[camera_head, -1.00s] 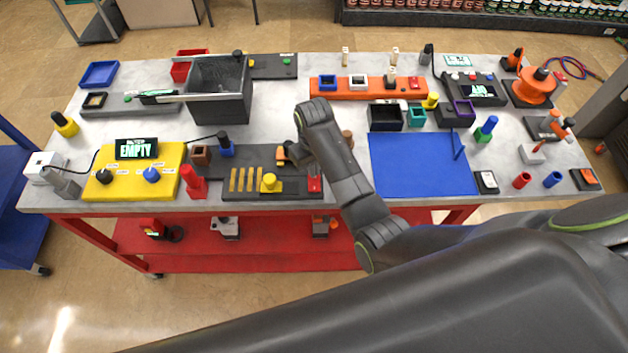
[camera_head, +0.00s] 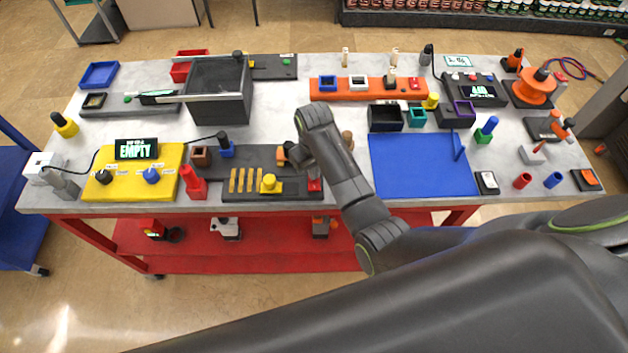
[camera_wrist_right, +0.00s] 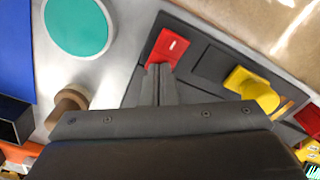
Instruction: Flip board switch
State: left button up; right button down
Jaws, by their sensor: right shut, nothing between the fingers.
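The dark board (camera_head: 245,193) lies at the front middle of the table. It carries a red switch piece (camera_head: 315,185) at its right end, a yellow knob (camera_head: 269,183) and several yellow bars. My right gripper (camera_head: 300,158) points down over the right end of the board, its tips partly hidden by the wrist. In the right wrist view, the shut, empty fingers (camera_wrist_right: 158,70) are at the near edge of the red switch piece (camera_wrist_right: 169,46), which has a white mark. I cannot tell whether they touch it. My left gripper is not in view.
A blue mat (camera_head: 415,165) lies right of the arm. A brown peg (camera_wrist_right: 68,103) and a teal disc (camera_wrist_right: 78,24) show beside the gripper in the wrist view.

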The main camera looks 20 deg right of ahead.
notch_tip(320, 180, up, 2)
jog(key=shift+r+p, duration=0.25)
jog(key=shift+p, duration=0.45)
jog(key=shift+r, duration=2.15)
